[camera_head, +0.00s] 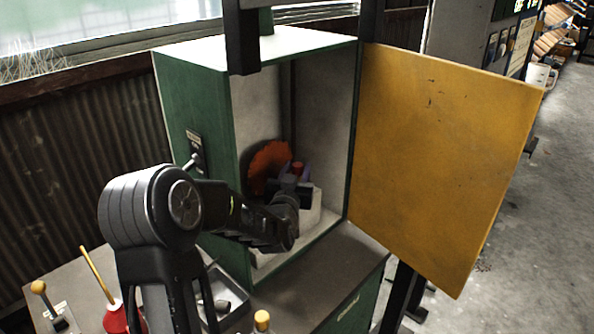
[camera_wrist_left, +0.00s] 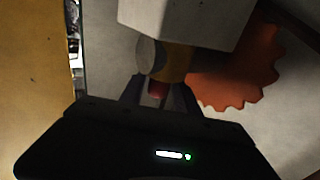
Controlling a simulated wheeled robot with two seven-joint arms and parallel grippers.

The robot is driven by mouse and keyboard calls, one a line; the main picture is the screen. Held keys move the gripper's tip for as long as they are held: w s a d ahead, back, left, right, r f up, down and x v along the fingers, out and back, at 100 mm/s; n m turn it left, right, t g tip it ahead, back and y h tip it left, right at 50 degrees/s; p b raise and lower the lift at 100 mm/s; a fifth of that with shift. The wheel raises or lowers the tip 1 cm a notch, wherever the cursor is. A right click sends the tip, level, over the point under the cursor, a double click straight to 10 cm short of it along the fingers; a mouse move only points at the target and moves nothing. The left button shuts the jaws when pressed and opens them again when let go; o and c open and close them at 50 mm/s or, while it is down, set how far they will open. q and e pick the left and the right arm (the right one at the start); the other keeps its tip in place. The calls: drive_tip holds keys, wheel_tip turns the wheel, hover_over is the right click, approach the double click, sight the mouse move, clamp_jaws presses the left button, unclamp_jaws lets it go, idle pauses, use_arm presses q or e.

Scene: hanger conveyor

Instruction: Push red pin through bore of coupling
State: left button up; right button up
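My left gripper (camera_head: 294,172) is inside the green cabinet. In the left wrist view its fingers (camera_wrist_left: 158,88) stand on both sides of the red pin (camera_wrist_left: 157,91) and appear shut on it. A red tip (camera_head: 297,167) also shows between the fingers in the head view. The coupling (camera_wrist_left: 177,65), a yellowish round part with a grey round end, sits under a pale block (camera_wrist_left: 190,20), just beyond the pin. I cannot tell whether the pin touches the coupling or has entered its bore. My right gripper is not in view.
An orange toothed wheel (camera_head: 266,160) is close beside the gripper; it also shows in the left wrist view (camera_wrist_left: 240,78). A red-based item (camera_head: 116,318) stands at front left.

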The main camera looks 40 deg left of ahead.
use_arm(q)
drive_tip(key=o, duration=0.5)
drive_tip(key=b+v, duration=0.1)
drive_tip(key=v, duration=0.6)
drive_tip(key=shift+s+d, duration=0.2)
drive_tip(key=shift+s, duration=0.15)
idle(0.5)
